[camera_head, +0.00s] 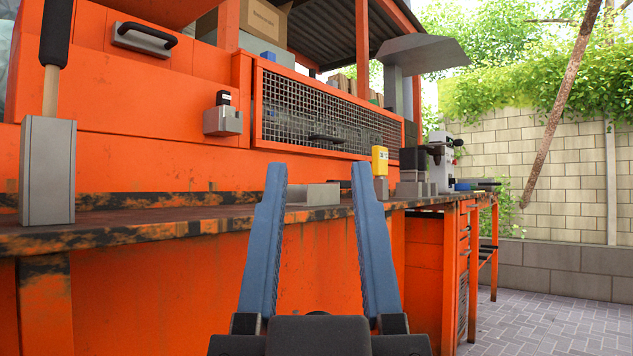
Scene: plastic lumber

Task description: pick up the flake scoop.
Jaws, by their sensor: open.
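My gripper (318,172) is open and empty. Its two blue fingers point up and forward in front of the orange workbench (330,250). I cannot tell for sure which thing is the flake scoop. A low grey metal piece (313,195) lies on the bench top, seen between the fingertips and partly hidden by them. At the left, a tall grey box (48,170) stands upright on the bench edge, with a wooden shaft (50,92) and black grip (55,32) rising from it. No contact between gripper and any object shows.
A yellow-topped item (380,160) and dark and grey blocks (412,165) stand right of the fingers. A mesh panel (325,115) and a grey hood (418,54) are behind. The paved floor (555,325) at the right is clear.

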